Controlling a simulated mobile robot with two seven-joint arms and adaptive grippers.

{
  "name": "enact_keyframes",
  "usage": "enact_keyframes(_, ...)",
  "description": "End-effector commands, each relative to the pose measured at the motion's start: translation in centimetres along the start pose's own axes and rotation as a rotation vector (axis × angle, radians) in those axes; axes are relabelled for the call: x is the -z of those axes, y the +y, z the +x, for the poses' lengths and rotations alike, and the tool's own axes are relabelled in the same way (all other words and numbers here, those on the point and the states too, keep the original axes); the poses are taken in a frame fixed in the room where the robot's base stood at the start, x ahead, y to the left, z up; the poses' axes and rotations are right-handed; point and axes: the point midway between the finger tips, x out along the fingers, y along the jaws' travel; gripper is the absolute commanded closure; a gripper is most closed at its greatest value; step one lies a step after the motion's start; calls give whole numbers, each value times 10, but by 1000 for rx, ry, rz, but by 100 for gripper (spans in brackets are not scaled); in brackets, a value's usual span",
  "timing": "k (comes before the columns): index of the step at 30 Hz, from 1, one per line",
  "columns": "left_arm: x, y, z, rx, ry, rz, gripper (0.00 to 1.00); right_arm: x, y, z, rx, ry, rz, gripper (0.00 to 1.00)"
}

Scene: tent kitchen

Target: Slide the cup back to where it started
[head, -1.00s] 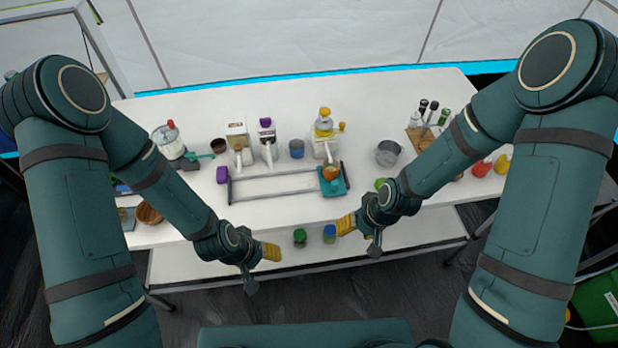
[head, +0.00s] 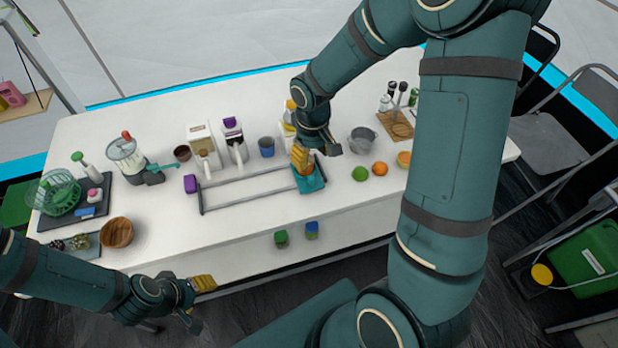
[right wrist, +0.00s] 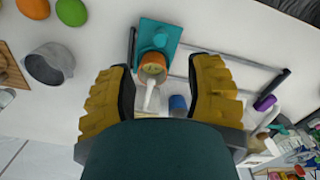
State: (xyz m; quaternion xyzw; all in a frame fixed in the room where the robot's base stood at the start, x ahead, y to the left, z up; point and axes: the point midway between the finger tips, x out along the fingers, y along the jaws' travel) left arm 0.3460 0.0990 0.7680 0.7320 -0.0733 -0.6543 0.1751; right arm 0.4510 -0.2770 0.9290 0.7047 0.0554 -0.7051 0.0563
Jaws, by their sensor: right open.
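An orange cup (right wrist: 153,66) stands on a teal sliding tray (right wrist: 172,32) at one end of a grey rail frame. In the head view only a little of the orange cup (head: 308,172) shows beside my gripper, above the teal tray (head: 313,184). My right gripper (head: 301,158) is over the cup. In the right wrist view its yellow fingers are apart, and the cup appears between their tips (right wrist: 162,66), not gripped. My left gripper (head: 203,283) is low in front of the table, away from the cup; its opening cannot be told.
The rail frame (head: 245,197) runs left from the tray. Dispensers (head: 203,145) and a blue cup (head: 266,147) stand behind it. A lime (head: 360,174), an orange (head: 380,169) and a metal pot (head: 362,139) are to the right.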

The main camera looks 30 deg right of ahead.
Motion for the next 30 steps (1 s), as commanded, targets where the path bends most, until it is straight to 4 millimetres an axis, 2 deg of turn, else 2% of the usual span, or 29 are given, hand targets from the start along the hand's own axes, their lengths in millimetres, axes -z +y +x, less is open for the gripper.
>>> enact_keyframes(1, -1, -2, 4, 0, -2, 0, 48, -1, 0, 14, 1, -4, 0, 48)
enact_keyframes(6, -4, -4, 11, -1, -8, 2, 48, -1, 0, 47, 1, -4, 1, 48)
enact_keyframes(12, -3, -7, 17, 0, -4, 2, 48, 0, 0, 77, 1, -2, 1, 48)
enact_keyframes(18, -2, -8, 20, 0, -2, 3, 48, 0, 0, 91, 1, 0, 1, 48)
enact_keyframes(27, -2, -8, 20, 0, -2, 3, 48, 0, 0, 93, 1, 1, 2, 48)
enact_keyframes(28, -2, -8, 20, 0, -2, 3, 48, 0, 0, 93, 1, 1, 2, 45)
enact_keyframes(30, -2, -8, 20, 0, -2, 3, 48, 0, 0, 93, 1, 1, 1, 70)
